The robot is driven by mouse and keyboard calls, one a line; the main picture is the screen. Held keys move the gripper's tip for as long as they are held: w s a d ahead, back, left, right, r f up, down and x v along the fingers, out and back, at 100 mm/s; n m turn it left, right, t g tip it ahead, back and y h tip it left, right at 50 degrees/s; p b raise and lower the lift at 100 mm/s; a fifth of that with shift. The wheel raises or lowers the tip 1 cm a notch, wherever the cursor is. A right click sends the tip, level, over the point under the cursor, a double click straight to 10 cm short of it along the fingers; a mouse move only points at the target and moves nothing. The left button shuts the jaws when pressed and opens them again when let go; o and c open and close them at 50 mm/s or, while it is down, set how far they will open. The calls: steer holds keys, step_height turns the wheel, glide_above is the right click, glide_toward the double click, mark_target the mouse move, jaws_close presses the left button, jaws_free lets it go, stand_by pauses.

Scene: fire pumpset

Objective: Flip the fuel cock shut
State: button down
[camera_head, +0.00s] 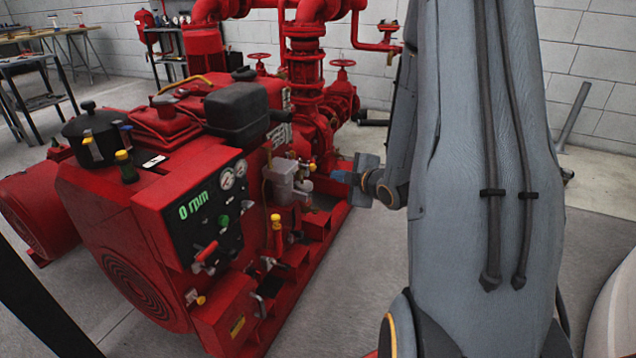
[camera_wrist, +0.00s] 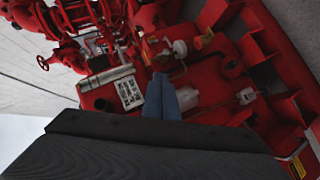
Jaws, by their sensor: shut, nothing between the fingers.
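A grey fuel filter unit (camera_head: 283,172) is on the right side of the red engine, with brass fittings and a small orange-yellow knob (camera_head: 312,167) beside it. The fuel cock seems to be among these fittings, but its lever is too small to make out. My gripper (camera_head: 337,176) is just right of these fittings, its blue fingers shut and empty, pointing left at them. In the wrist view, the blue fingers (camera_wrist: 160,82) end close to small brass fittings (camera_wrist: 152,42) and a whitish part (camera_wrist: 180,48). I cannot tell whether they touch.
The black control panel (camera_head: 212,215) reads "0 rpm". A yellow-topped red handle (camera_head: 276,225) stands in front of the filter unit. Red pump pipes with handwheels (camera_head: 342,64) rise behind. The grey floor (camera_head: 350,290) right of the red base is clear.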

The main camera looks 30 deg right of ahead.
steer(key=d+f+n+t+b, duration=0.1)
steer(key=d+f+n+t+y+b, duration=0.1)
steer(key=b, duration=0.1)
steer(key=shift+w+d+f+n+t, duration=0.1)
steer(key=shift+d+f+n+t, duration=0.1)
steer(key=shift+f+n+t, duration=0.15)
steer(key=shift+w, duration=0.1)
steer(key=w+a+f+b, duration=0.1)
steer(key=w+f+b, duration=0.1)
steer(key=w, duration=1.1)
steer(key=shift+w+b, duration=0.3)
steer(key=shift+b, duration=0.45)
steer(key=shift+d+f, duration=0.1)
steer(key=shift+w+p, duration=0.1)
steer(key=shift+p, duration=0.35)
